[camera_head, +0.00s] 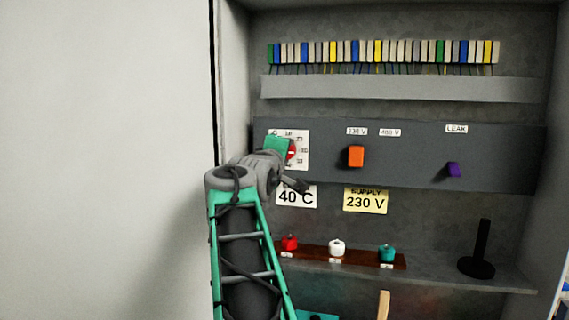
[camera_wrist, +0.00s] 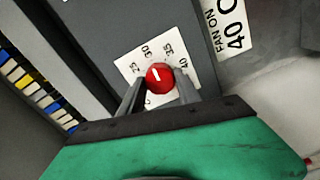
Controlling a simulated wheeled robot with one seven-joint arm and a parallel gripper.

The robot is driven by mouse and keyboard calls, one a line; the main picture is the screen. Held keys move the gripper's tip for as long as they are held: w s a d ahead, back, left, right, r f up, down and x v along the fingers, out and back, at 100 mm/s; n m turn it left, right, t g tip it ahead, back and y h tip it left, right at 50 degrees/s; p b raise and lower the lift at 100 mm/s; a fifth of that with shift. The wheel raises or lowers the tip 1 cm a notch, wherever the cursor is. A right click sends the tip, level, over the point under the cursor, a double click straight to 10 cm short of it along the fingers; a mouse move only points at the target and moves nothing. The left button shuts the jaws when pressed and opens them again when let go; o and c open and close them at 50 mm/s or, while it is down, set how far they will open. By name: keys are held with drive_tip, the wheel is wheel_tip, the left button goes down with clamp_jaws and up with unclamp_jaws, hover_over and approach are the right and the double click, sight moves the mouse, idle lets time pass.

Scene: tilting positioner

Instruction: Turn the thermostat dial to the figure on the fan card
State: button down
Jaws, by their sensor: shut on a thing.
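The red thermostat dial (camera_wrist: 159,77) sits on a white scale plate (camera_wrist: 128,66) whose readable figures are 25, 30, 35 and 40. Its white mark points up and slightly left in the wrist view, near 30. My gripper (camera_wrist: 158,88) is shut on the dial, one dark finger on each side. In the head view my gripper (camera_head: 284,151) covers the left part of the plate (camera_head: 303,137), and only part of the dial (camera_head: 291,150) shows. The fan card (camera_head: 296,197) reads 40 C; in the wrist view the card (camera_wrist: 232,25) shows FAN ON.
Right of the dial on the grey panel are an orange knob (camera_head: 356,156) and a purple knob (camera_head: 453,170). A yellow card (camera_head: 366,201) reads SUPPLY 230 V. Below, a brown strip (camera_head: 320,256) carries red, white and teal knobs. A black stand (camera_head: 477,266) is at right.

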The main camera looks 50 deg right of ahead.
drive_tip(key=shift+m+b, duration=4.2)
drive_tip(key=shift+m, duration=4.1)
drive_tip(key=shift+r, duration=0.1)
drive_tip(key=c, duration=0.9)
unclamp_jaws()
drive_tip(key=shift+o, duration=0.2)
drive_tip(key=shift+a, duration=0.1)
drive_tip(key=b+v, duration=0.1)
drive_tip(key=v, duration=0.6)
drive_tip(key=shift+s+a+b, duration=0.25)
drive_tip(key=shift+a+b, duration=0.05)
